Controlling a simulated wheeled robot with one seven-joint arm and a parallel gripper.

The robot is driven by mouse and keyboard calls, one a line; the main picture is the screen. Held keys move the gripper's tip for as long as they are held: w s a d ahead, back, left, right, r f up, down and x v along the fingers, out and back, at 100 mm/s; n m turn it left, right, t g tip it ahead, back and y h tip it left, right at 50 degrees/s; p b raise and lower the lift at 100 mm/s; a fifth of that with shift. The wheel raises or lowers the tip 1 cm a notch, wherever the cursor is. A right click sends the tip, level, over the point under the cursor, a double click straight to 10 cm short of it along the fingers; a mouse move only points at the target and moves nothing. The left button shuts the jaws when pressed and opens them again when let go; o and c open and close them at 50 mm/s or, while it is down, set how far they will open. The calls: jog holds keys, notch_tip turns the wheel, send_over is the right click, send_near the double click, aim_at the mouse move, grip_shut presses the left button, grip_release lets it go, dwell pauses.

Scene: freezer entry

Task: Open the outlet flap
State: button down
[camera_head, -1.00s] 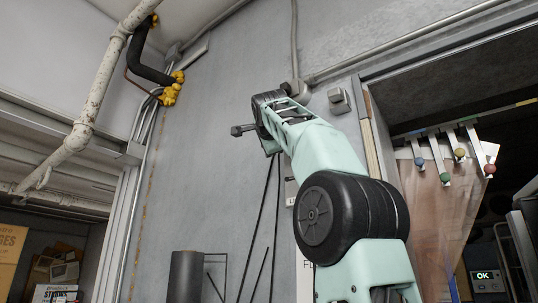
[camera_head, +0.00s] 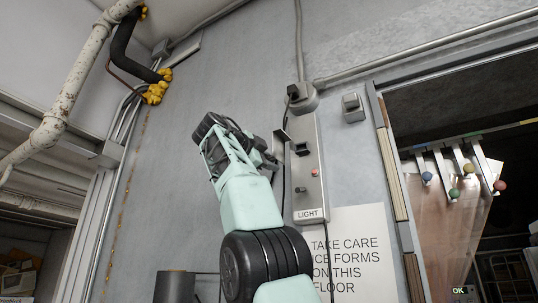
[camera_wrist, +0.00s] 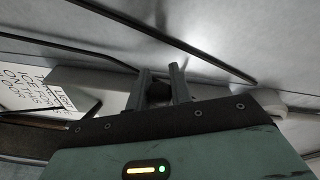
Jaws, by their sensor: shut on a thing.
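A narrow grey box with a LIGHT label (camera_head: 307,190) is fixed to the wall right of my arm. A dark outlet (camera_head: 302,149) shows on its face. A thin grey outlet flap (camera_head: 281,136) stands out from the box's left side, beside the outlet, so it looks swung at least partly open. My gripper (camera_head: 274,160) is at the flap's lower edge, partly hidden by my wrist. In the wrist view the two fingers (camera_wrist: 162,88) are close together, with something dark between them; the flap itself is hard to make out there.
A black cable and conduit (camera_head: 299,50) run up from the box. A small grey wall box (camera_head: 353,107) and the freezer doorway's frame (camera_head: 392,170) are to the right. A warning sign (camera_head: 350,255) is below. The wall left of my arm is mostly clear.

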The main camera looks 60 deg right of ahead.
jog(key=shift+w+d+m+g+p, duration=0.15)
jog(key=shift+d+m+g+p, duration=0.2)
jog(key=shift+m+g, duration=0.25)
jog(key=shift+g, duration=0.4)
jog(key=c, duration=1.2)
grip_release()
jog(key=shift+d, duration=0.15)
jog(key=shift+c, duration=0.2)
jog(key=p+v, duration=0.3)
jog(key=v, duration=1.4)
jog(key=shift+a+r, duration=0.3)
